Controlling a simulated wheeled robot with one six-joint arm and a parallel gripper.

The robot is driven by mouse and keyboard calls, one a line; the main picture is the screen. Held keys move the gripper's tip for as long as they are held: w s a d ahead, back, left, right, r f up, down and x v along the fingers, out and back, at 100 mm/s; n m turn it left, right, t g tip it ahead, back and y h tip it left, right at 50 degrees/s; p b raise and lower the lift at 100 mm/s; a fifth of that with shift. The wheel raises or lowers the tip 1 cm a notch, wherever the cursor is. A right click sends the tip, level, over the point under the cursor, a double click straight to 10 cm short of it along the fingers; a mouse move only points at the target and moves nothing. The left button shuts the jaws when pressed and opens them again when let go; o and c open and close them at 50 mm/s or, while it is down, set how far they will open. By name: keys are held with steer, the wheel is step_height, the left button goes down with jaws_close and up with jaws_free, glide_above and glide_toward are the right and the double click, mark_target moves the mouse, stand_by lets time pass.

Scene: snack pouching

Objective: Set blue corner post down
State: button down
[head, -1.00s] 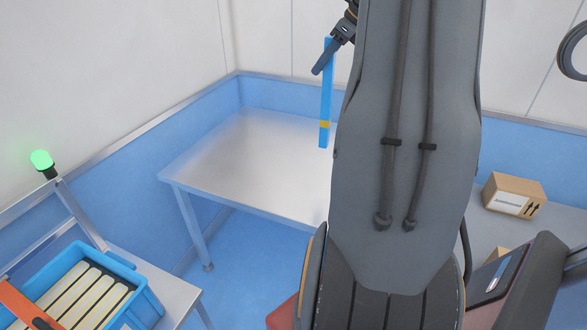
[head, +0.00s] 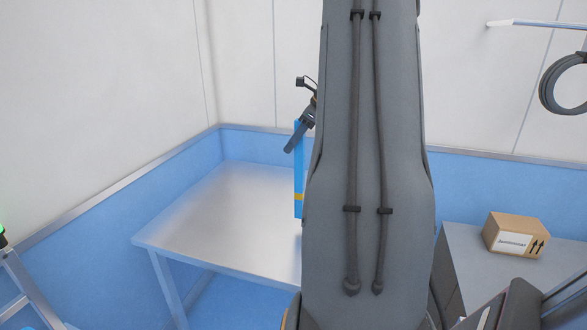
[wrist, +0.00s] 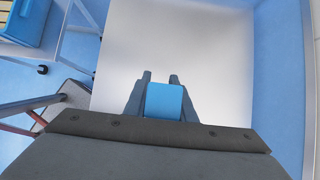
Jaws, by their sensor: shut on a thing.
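The blue corner post (head: 298,170) is a tall, slim, upright piece with a yellow band near its lower end. My gripper (head: 297,136) is shut on it near its top, and my arm hides part of both. In the wrist view the post's blue top end (wrist: 164,101) sits between the two dark fingers of my gripper (wrist: 160,80). The bare metal table (head: 215,215) lies behind and below the post. I cannot tell whether the post's lower end touches the tabletop.
The visible tabletop is clear. Blue wall panels with a metal rail (head: 120,180) run along its back and left. A cardboard box (head: 515,236) stands on a grey surface at the right. A blue crate (wrist: 28,22) shows at the wrist view's upper left.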

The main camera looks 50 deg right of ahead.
steer(key=shift+f+p, duration=0.45)
steer(key=shift+f, duration=2.1)
steer(key=c, duration=1.5)
jaws_free()
steer(key=b+v, duration=0.2)
steer(key=v, duration=1)
steer(key=shift+b, duration=0.35)
